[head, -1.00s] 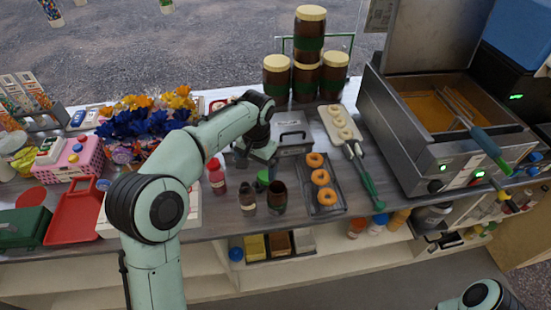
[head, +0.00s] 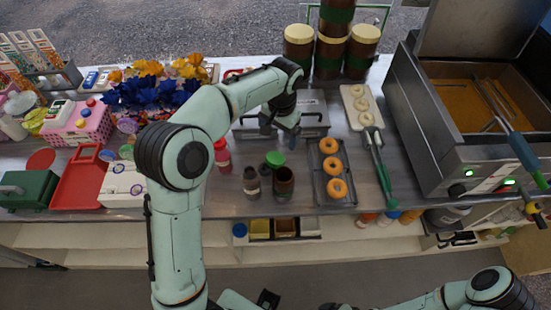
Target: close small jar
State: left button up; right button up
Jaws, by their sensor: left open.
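A small brown jar (head: 283,185) stands upright near the counter's front edge, its dark mouth uncovered. A green round lid (head: 275,158) is just behind it, slightly to the left and apart from the jar's mouth. My left gripper (head: 286,129) is open above the counter, behind the lid and jar. Its fingertips are small and partly hidden by the wrist, and I see nothing held between them. My right arm shows at the lower right, but its gripper cannot be made out.
A dark bottle (head: 251,182) stands close left of the jar and a red bottle (head: 222,155) is behind it. A doughnut tray (head: 318,188) is close on the right. A metal box (head: 313,112) is behind. Large stacked jars (head: 299,47) stand farther back.

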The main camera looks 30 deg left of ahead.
pick_arm(q)
send_over(276, 157)
notch_tip(276, 157, down, 6)
jog(key=shift+w+d+r, duration=0.15)
jog(key=shift+s+f+b, duration=0.2)
jog(key=shift+f+b, duration=0.2)
jog(key=shift+f, duration=2.2)
jog(key=c, duration=1.2)
